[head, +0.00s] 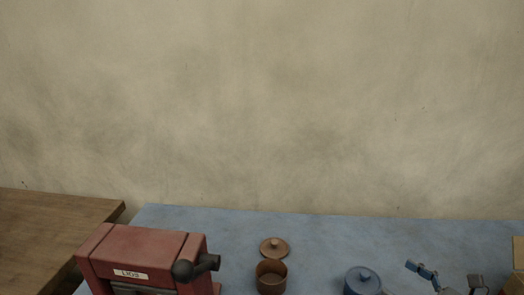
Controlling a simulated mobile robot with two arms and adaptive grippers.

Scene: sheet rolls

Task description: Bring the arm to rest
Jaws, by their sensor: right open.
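My right gripper (447,276) is at the bottom right, cut off by the lower edge of the head view. Its two fingers stand apart, and I see nothing between them. It is to the right of a blue lidded pot (363,282) and apart from it in the picture. Most of the right arm is out of the frame. My left gripper does not show.
A red machine (145,248) with a white label and dark crank stands left on the blue table (330,225). A brown open pot (271,284) has its lid (274,247) behind it. A brown box (518,252) is at the right edge. A wooden table (50,220) is far left.

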